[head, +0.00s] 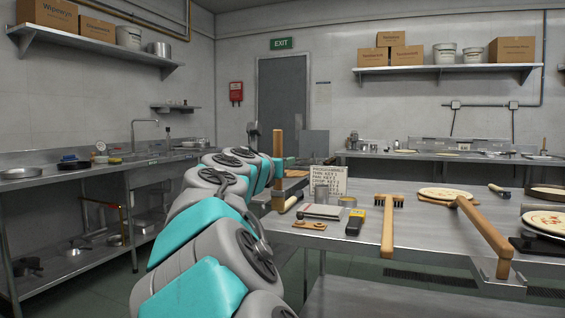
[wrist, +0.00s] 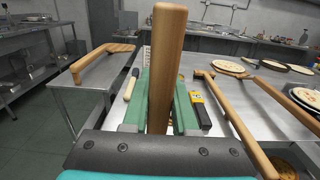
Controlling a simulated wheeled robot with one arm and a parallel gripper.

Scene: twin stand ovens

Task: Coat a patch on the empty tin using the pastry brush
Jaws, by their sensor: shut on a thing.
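My gripper (head: 277,178) is shut on an upright wooden handle (head: 277,145), which I take as the pastry brush. In the wrist view the thick handle (wrist: 166,60) stands between the green fingers (wrist: 165,112). Its lower end is hidden behind the gripper, so I cannot see bristles. The gripper is over the left end of the steel table. A round dark-rimmed pan (head: 545,191), which looks like the empty tin, stands at the table's far right, cut off by the picture edge. It also shows in the wrist view (wrist: 272,66), well apart from my gripper.
Pizzas (head: 447,193) and a long wooden handle (head: 484,236) occupy the right. Some table between is bare.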

